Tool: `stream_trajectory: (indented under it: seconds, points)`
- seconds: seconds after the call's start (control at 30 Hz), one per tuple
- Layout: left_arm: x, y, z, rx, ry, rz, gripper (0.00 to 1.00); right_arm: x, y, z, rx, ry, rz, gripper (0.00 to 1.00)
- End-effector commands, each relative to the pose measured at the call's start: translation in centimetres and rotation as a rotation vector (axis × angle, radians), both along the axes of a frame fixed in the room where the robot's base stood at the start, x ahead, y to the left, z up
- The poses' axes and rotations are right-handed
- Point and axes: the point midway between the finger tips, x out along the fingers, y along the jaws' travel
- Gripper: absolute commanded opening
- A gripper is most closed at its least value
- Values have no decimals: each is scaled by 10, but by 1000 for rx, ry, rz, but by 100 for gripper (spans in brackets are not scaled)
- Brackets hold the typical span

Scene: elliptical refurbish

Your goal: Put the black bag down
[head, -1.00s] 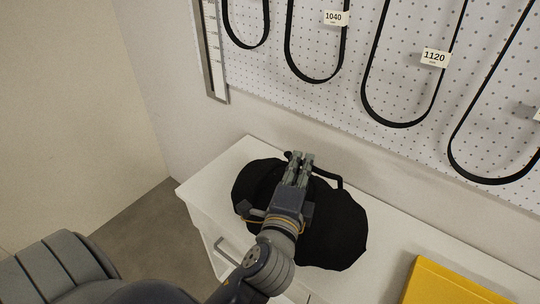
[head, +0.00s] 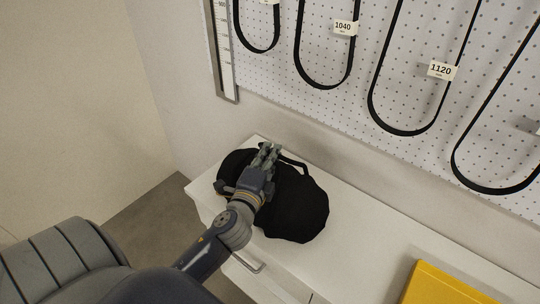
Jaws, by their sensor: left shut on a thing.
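The black bag (head: 298,210) is a soft, dark bundle with a strap, seen in the head view over the left end of the white cabinet top (head: 350,224). It looks to be resting on that top, though its underside is hidden. My left gripper (head: 267,152) lies over the bag and is shut on it near the strap at the back. The gripper and forearm cover part of the bag. My right gripper is not in view.
A yellow box (head: 445,285) stands at the lower right on the cabinet. A white pegboard (head: 350,110) with several hanging black belts rises behind. The cabinet front has a drawer handle (head: 248,262). Bare top lies between the bag and the yellow box.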

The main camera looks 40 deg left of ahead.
Motion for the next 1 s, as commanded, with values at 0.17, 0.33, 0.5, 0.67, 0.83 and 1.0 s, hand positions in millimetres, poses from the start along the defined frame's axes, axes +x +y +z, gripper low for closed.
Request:
stream_trajectory:
  seconds: [0.17, 0.33, 0.5, 0.67, 0.83, 1.0]
  points:
    - [1, -1, -2, 3, -8, -2, 0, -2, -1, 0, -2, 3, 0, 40]
    - [1, -1, -1, 4, -9, -2, 0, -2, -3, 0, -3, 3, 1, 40]
    - [0, -1, -6, 1, -2, -1, 33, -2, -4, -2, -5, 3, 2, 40]
    - [0, -1, -6, 1, -2, -1, 33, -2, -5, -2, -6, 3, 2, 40]
    - [0, -1, -5, 1, -2, -1, 33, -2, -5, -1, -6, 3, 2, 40]
    - [-12, -4, -8, 0, 0, -2, 33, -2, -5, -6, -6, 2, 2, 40]
